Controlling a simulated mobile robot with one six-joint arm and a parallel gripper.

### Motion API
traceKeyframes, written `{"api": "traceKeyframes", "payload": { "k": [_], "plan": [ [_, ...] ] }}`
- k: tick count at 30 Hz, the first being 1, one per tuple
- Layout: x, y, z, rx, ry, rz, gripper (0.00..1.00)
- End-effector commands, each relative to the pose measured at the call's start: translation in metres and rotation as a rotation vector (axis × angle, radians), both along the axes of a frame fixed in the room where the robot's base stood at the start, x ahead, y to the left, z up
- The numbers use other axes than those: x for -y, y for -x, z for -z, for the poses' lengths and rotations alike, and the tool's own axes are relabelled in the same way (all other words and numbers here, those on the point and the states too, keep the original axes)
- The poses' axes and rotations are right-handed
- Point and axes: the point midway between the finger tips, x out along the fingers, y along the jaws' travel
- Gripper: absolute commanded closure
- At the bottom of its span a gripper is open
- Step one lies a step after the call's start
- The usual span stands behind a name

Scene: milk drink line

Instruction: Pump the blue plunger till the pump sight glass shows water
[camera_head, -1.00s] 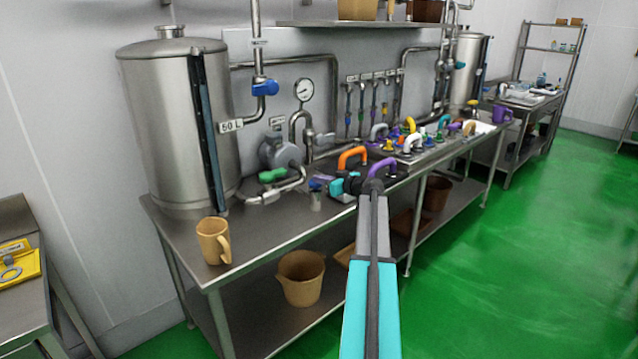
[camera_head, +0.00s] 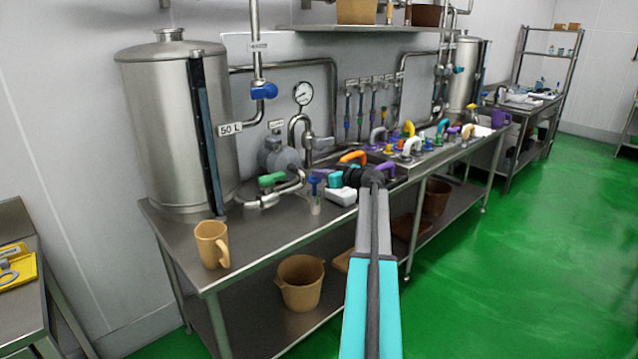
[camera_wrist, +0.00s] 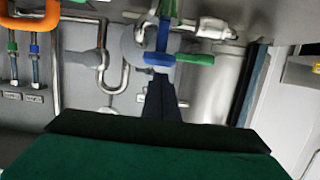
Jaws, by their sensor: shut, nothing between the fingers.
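The blue plunger (camera_head: 314,182) stands on the bench beside the pump (camera_head: 283,158), above a small pale, clear-looking cylinder (camera_head: 315,206). I cannot tell whether that cylinder is the sight glass or whether it holds water. In the wrist view the blue plunger handle (camera_wrist: 160,59) lies across the tips of my dark fingers. My gripper (camera_wrist: 162,88) is shut with nothing held, close to the handle; contact is unclear. In the head view my wrist hides part of the gripper, just right of the plunger.
A green valve handle (camera_head: 271,180) sits left of the plunger, also visible in the wrist view (camera_wrist: 195,59). A steel tank (camera_head: 168,130) and tan mug (camera_head: 211,244) stand to the left. Orange (camera_head: 353,157) and purple (camera_head: 386,170) handles are close to my wrist.

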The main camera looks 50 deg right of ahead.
Motion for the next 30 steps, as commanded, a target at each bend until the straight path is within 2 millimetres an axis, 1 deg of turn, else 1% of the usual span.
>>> {"api": "traceKeyframes", "payload": {
  "k": [1, 3, 9, 15, 21, 30],
  "plan": [
    [0.000, 0.013, 0.002, 0.000, 0.000, 0.004, 1.00],
    [0.000, 0.025, -0.001, 0.000, 0.000, 0.006, 1.00],
    [-0.003, 0.056, -0.010, 0.002, 0.001, 0.007, 1.00],
    [-0.005, 0.081, -0.018, 0.002, 0.000, 0.005, 1.00],
    [-0.006, 0.093, -0.022, 0.002, 0.000, 0.003, 1.00],
    [-0.006, 0.094, -0.023, 0.002, 0.000, 0.002, 1.00]
  ]
}}
